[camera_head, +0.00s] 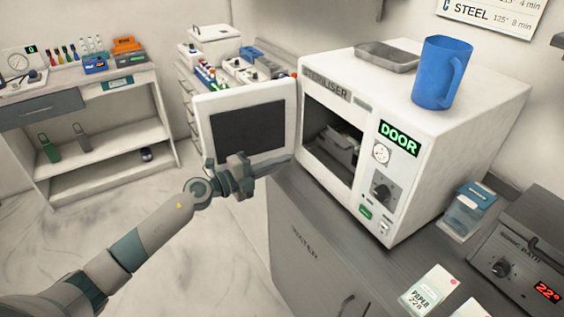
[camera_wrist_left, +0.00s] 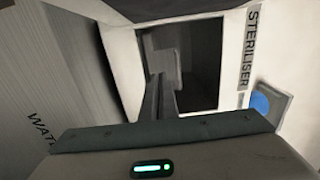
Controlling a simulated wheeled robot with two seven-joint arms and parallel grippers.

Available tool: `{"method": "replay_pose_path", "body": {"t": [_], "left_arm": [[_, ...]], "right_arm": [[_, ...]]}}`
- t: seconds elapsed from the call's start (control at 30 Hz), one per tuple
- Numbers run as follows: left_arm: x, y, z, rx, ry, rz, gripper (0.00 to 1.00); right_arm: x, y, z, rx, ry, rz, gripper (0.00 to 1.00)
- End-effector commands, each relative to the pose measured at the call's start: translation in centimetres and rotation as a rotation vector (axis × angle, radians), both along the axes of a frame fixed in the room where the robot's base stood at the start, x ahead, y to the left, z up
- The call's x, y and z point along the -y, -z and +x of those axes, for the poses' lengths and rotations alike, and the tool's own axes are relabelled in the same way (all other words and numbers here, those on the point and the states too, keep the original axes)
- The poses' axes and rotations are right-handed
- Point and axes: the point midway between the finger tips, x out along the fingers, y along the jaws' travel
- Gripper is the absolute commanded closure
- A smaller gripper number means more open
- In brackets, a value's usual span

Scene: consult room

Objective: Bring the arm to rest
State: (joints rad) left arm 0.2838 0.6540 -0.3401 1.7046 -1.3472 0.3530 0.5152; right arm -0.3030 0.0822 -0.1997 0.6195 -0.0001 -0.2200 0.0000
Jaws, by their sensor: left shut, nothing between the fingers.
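My left gripper (camera_head: 252,171) is shut and empty. In the head view it is in front of the lower part of the steriliser's open door (camera_head: 203,122), and I cannot tell whether it touches it. The white steriliser (camera_head: 465,105) stands on the counter with its door swung out to the left and "DOOR" lit green on its panel. Something grey shows inside its dark chamber. In the left wrist view the closed fingers (camera_wrist_left: 150,98) point toward the steriliser's dark opening (camera_wrist_left: 195,60). My right gripper is not in view.
A blue jug (camera_head: 438,75) and a metal tray (camera_head: 386,57) are on top of the steriliser. A sonic bath (camera_head: 522,245), a clear blue-lidded container (camera_head: 466,212) and paper packets (camera_head: 428,291) are on the counter at right. A shelf unit (camera_head: 105,135) stands at left. The floor between is clear.

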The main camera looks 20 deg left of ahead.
Motion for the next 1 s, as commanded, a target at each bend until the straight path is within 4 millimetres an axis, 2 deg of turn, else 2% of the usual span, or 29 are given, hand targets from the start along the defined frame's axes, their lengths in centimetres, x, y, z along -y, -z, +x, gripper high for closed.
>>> {"method": "replay_pose_path", "body": {"t": [0.27,0.43,0.57,0.7,0.77,0.87,1.0], "left_arm": [[0.1,0.0,0.0,0.001,-0.001,-0.004,1.00],[0.5,-0.4,-0.5,0.011,-0.030,-0.067,1.00],[0.7,-1.0,-1.6,0.019,-0.101,-0.196,1.00],[-0.1,-1.1,-3.4,0.000,-0.245,-0.396,1.00],[-1.0,-0.6,-4.4,-0.026,-0.328,-0.488,1.00],[-2.7,1.2,-6.5,-0.100,-0.480,-0.632,1.00],[-5.0,5.6,-10.6,-0.258,-0.705,-0.793,1.00]], "right_arm": [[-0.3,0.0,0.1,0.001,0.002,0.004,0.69],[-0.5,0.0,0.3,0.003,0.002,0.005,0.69],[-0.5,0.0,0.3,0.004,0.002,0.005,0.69],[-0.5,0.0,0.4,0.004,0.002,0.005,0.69],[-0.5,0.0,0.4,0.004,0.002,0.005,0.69],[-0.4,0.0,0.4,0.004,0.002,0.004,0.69],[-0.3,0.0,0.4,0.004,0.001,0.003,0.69]]}}
